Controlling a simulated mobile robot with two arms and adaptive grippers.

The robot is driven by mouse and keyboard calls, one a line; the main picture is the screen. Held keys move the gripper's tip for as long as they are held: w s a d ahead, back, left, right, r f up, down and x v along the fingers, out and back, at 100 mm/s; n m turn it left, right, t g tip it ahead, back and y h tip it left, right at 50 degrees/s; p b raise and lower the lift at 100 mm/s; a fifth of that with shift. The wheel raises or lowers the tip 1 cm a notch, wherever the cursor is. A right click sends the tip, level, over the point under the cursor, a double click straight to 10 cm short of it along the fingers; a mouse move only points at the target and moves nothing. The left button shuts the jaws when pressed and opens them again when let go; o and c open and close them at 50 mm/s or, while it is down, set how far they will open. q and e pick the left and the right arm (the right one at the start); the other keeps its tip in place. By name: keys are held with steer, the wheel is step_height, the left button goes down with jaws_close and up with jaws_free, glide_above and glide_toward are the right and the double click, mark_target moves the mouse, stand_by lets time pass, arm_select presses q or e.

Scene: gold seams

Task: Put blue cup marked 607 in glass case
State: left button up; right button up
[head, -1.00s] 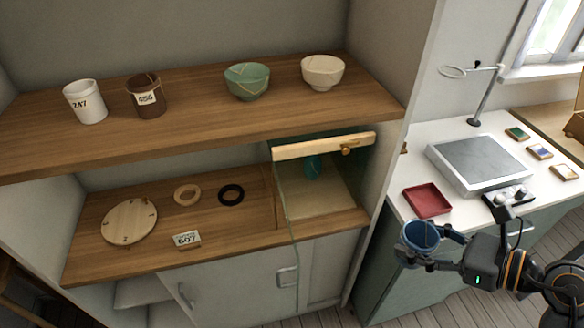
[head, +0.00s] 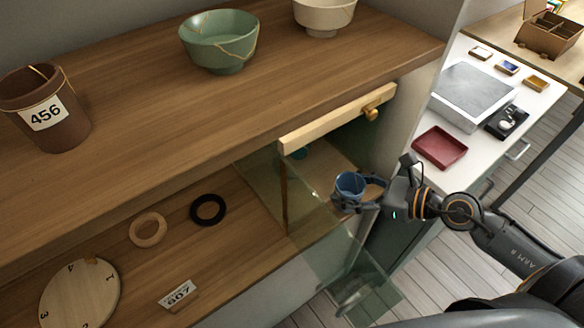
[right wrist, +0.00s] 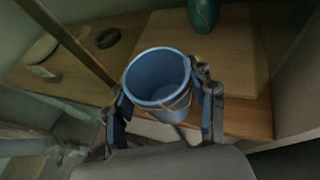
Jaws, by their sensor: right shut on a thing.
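The blue cup (head: 349,186) is upright in my right gripper (head: 358,198), at the open front of the glass case (head: 318,212). In the right wrist view the cup (right wrist: 158,78) shows a gold seam, with the gripper's fingers (right wrist: 163,110) on both sides of it. No number shows on the cup. The case has a wooden top rail with a brass knob (head: 371,114). A teal object (right wrist: 203,14) stands inside the case. A card marked 607 (head: 179,295) stands on the lower shelf. My left gripper is not in view.
The upper shelf holds a brown cup marked 456 (head: 45,108), a green bowl (head: 219,42) and a cream bowl (head: 324,14). Two rings, one black (head: 208,210), and a round numbered board (head: 80,294) lie on the lower shelf. A red tray (head: 440,147) lies on the white counter.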

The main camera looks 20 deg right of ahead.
steer(key=w+a+p, duration=0.1)
steer(key=w+a, duration=0.3)
steer(key=w+a+p, duration=0.2)
steer(key=w+a, duration=0.2)
steer(key=w, duration=0.1)
steer(key=shift+w+a+r, duration=0.15)
steer(key=shift+w+a, duration=0.1)
steer(key=shift+a, duration=0.15)
steer(key=shift+w+a, duration=0.25)
steer(key=shift+w, duration=0.05)
steer(key=shift+a+f, duration=0.15)
steer(key=shift+f, duration=0.1)
step_height(320, 180, down, 3)
steer(key=shift+f, duration=0.1)
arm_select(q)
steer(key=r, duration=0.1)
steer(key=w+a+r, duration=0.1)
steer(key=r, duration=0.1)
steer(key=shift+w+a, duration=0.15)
arm_select(e)
steer(key=shift+f, duration=0.1)
steer(key=shift+f+b, duration=0.15)
steer(key=shift+b, duration=0.2)
steer(key=o, duration=1.3)
